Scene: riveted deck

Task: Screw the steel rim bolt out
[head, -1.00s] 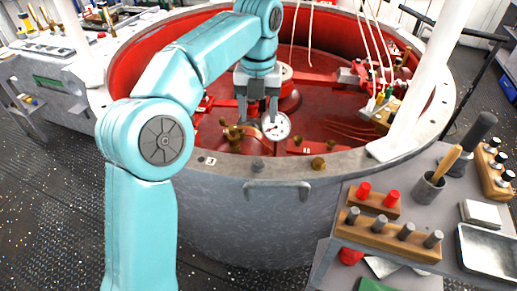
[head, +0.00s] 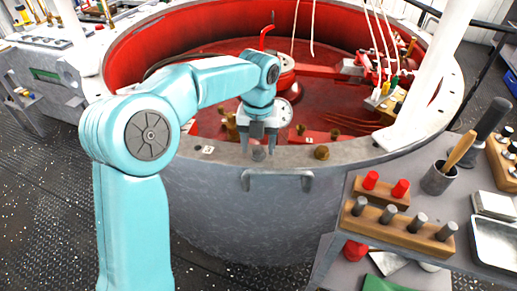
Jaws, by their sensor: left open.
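The steel rim bolt (head: 259,154) is a small grey stub on the near rim (head: 360,158) of the large round vat, above the handle. My left gripper (head: 258,150) is over the near rim, pointing down. Its two fingers are apart, one on each side of the bolt in the picture. I cannot tell whether they touch it or how far above the rim the tips are. My right gripper is not in view.
A brass bolt (head: 321,152) sits on the rim just right of the steel one. A handle (head: 278,180) is on the vat wall below. At right, a side table holds a wooden rack (head: 400,232) of several steel pegs and a smaller block with red pegs (head: 384,190).

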